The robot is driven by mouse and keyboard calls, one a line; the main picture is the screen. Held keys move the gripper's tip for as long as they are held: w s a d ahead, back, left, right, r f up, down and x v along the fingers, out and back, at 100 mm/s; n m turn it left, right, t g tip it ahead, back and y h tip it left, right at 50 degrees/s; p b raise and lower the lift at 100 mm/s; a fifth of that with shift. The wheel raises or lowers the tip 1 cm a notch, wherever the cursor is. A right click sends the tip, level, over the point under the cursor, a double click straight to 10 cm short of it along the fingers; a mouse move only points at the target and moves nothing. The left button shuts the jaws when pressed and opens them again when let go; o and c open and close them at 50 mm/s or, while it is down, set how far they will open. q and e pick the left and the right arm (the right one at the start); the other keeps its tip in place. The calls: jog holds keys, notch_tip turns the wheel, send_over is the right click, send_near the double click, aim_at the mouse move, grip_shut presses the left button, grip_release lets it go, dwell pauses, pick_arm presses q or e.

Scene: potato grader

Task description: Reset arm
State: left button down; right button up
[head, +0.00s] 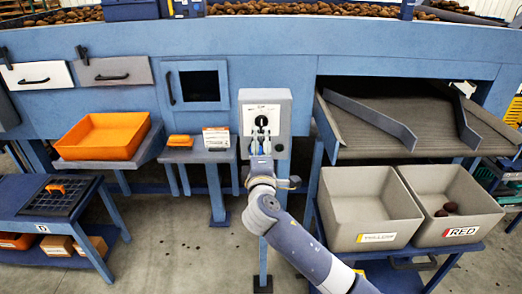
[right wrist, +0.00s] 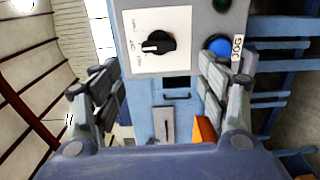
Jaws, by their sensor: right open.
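My right arm reaches up to a grey control box (head: 278,98) on a post in the head view. The box carries a black rotary knob (right wrist: 152,43) on a white plate and a blue button (right wrist: 218,46) marked JOG, both clear in the right wrist view. My right gripper (head: 262,142) is in front of the lower part of the box. In the right wrist view the gripper's (right wrist: 160,85) fingers stand wide apart with nothing between them. The knob shows ahead, above the gap between the fingers. I cannot tell whether the fingers touch the box. My left gripper is out of view.
A large blue machine (head: 240,50) stands behind, potatoes along its top. An orange tray (head: 105,137) is on a stand at left, above a low blue table (head: 30,222). Two grey bins (head: 372,237) sit below a chute at right; the RED one holds dark potatoes.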

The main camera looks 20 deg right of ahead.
jog(key=shift+s+a, duration=0.2)
jog(key=shift+s, duration=0.45)
notch_tip(320, 180, down, 28)
jog(key=s+d+r+m+g+y+b, duration=0.1)
jog(key=s+d+g+y+b, duration=0.15)
jog(key=g, duration=0.25)
jog(key=s+f+m+g, duration=0.2)
jog(key=s+f, duration=0.4)
jog(key=f, duration=0.5)
jog(key=s+f+m+g, duration=0.1)
jog(key=s+f+g, duration=0.1)
jog(key=s+f, duration=0.75)
jog(key=s+f+m+g+b, duration=0.1)
jog(key=s+f+m+g, duration=0.1)
jog(key=s+f, duration=0.6)
jog(key=s+d+f+m+g+y+b, duration=0.1)
jog(key=s+f+m+g, duration=0.2)
jog(key=s+f, duration=0.6)
jog(key=s+d+f+m+g+y+b, duration=0.1)
jog(key=s+f, duration=0.8)
jog(key=s, duration=1.4)
jog(key=shift+s+f+m+g, duration=0.2)
jog(key=shift+m+g, duration=0.5)
jog(key=shift+m, duration=0.5)
